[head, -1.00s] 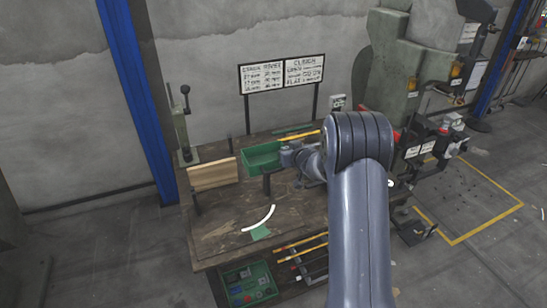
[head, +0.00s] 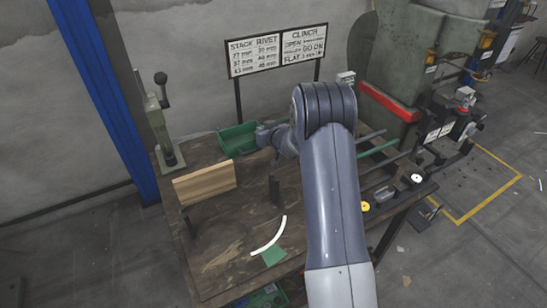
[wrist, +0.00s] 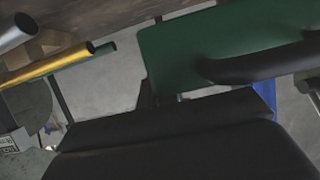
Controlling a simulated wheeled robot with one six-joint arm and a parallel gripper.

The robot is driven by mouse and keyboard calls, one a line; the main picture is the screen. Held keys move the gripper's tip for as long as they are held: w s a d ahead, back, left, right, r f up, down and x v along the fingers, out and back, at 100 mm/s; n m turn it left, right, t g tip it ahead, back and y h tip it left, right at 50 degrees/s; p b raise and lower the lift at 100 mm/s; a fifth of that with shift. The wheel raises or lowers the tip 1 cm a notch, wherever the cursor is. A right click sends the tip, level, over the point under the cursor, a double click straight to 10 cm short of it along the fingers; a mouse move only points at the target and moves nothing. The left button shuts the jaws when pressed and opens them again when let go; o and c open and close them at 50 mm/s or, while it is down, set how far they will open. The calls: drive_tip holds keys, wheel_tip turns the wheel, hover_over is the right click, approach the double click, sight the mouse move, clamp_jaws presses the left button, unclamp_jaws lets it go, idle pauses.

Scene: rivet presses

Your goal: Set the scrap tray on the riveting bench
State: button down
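The scrap tray (head: 240,142) is a green open tray at the back left of the riveting bench (head: 225,240), behind the wooden board. My gripper (head: 266,137) is at the tray's right end and appears shut on it; the fingertips are hidden in the head view. In the wrist view, the tray's green wall (wrist: 205,38) fills the upper right, close to the dark gripper parts. I cannot tell whether the tray's underside touches the bench top. The bench has a brown, worn top, and its middle and front left are bare.
A wooden board (head: 204,182) stands on edge at the bench's left, near a lever press (head: 163,125). A white curved strip (head: 270,236) and a green piece (head: 273,256) lie at the front. A two-panel sign (head: 277,50) stands behind. Rods (head: 378,149) lie at the right.

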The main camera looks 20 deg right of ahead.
drive_tip(key=shift+f+p, duration=0.3)
drive_tip(key=shift+f, duration=3.45)
drive_tip(key=shift+f, duration=0.1)
drive_tip(key=shift+f, duration=0.15)
drive_tip(key=c, duration=1.7)
unclamp_jaws()
drive_tip(key=shift+s, duration=0.1)
drive_tip(key=shift+r, duration=0.2)
drive_tip(key=shift+b+v, duration=0.8)
drive_tip(key=shift+v, duration=2.9)
